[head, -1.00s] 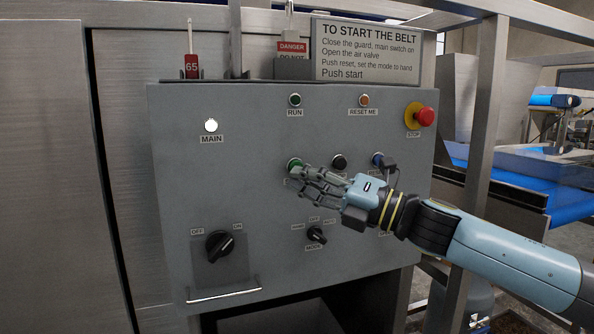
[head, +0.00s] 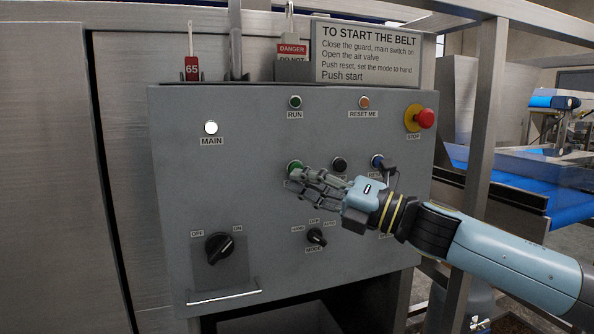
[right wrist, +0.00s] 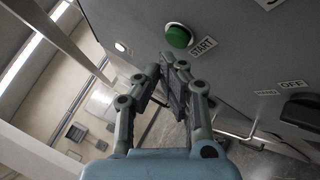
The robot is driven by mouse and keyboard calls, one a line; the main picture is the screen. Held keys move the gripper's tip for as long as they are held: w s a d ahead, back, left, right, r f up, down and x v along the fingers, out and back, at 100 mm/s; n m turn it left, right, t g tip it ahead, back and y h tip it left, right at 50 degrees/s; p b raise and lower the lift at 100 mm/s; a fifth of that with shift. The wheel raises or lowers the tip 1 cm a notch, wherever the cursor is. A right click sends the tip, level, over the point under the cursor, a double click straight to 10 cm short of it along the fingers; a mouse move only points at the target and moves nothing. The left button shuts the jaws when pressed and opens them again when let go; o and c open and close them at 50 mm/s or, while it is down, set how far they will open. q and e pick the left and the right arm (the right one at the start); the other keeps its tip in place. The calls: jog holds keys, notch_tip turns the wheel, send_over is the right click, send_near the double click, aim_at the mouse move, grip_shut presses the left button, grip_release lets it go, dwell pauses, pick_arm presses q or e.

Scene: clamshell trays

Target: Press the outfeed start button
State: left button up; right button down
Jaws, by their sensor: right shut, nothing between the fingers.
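The green start button (head: 294,166) sits on the grey control panel (head: 260,190), left of a black button (head: 339,164). In the right wrist view the round green button (right wrist: 178,36) stands beside its START label (right wrist: 203,47). My right gripper (head: 291,180) is shut and empty, its fingertips just below the button in the head view and hiding its label. In the right wrist view the fingertips (right wrist: 167,66) show just below the button; I see no clear contact. The button's press state cannot be told. My left gripper is not in view.
The red stop button (head: 426,118) is at the upper right. The main switch (head: 219,246) and mode knob (head: 316,236) are lower on the panel. The white MAIN lamp (head: 211,128) looks lit. A steel post (head: 480,150) stands close to my right arm.

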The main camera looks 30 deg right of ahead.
jog(key=shift+w+d, duration=0.1)
jog(key=shift+w, duration=0.3)
jog(key=shift+w, duration=0.4)
dwell(0.8)
jog(key=shift+s, duration=0.8)
jog(key=shift+s, duration=0.1)
